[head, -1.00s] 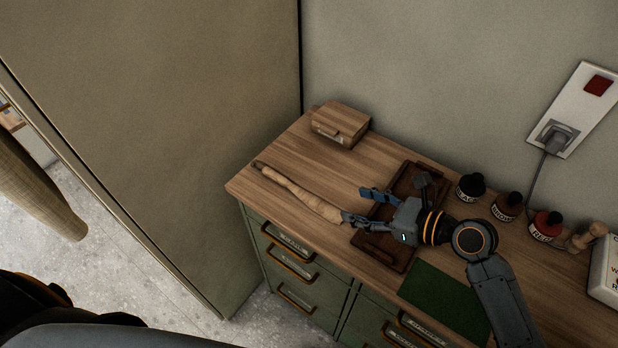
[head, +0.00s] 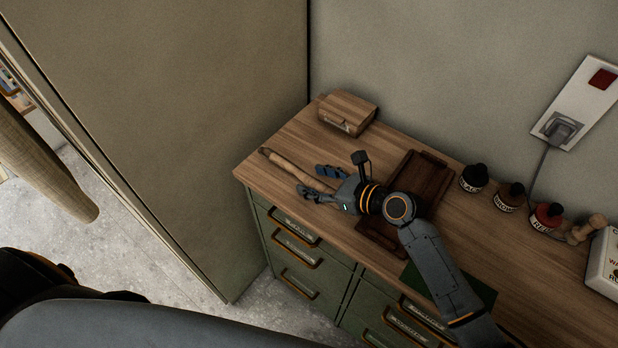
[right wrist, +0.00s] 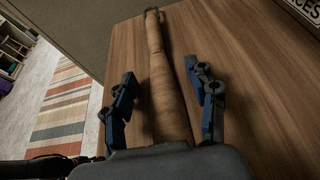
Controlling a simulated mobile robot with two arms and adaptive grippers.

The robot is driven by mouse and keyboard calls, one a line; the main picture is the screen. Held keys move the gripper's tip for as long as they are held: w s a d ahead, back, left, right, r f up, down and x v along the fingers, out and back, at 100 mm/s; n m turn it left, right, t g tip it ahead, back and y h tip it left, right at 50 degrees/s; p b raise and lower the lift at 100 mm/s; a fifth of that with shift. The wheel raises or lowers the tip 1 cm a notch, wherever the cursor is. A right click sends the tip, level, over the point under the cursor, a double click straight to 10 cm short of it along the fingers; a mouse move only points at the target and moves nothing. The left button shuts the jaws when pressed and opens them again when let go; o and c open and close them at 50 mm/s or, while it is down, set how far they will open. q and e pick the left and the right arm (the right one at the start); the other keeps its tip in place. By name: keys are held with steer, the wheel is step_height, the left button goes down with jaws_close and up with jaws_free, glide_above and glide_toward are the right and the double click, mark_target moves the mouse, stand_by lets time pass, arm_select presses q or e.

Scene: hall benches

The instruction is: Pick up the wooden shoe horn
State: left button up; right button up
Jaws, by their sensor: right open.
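The wooden shoe horn (head: 290,166) lies on the wooden bench top near its left end, a long pale tan piece with a darker tip at the far end. My right gripper (head: 317,182) is open, its two fingers at either side of the shoe horn. In the right wrist view the shoe horn (right wrist: 160,75) runs lengthwise between the open fingers (right wrist: 163,100), and its near end is hidden behind the gripper body. I cannot tell that either finger touches it. My left gripper does not show clearly in the head view.
A small wooden box (head: 347,112) stands at the back left of the bench top (head: 465,235). A dark brown tray (head: 425,180) lies under my right arm, beside a green mat (head: 478,290). Several bottles, including a red one (head: 547,217), line the wall. A tall cabinet (head: 180,130) rises at left.

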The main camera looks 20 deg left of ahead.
steer(key=shift+s+d, duration=0.1)
steer(key=shift+c, duration=1.3)
jaws_close()
steer(key=shift+r, duration=0.15)
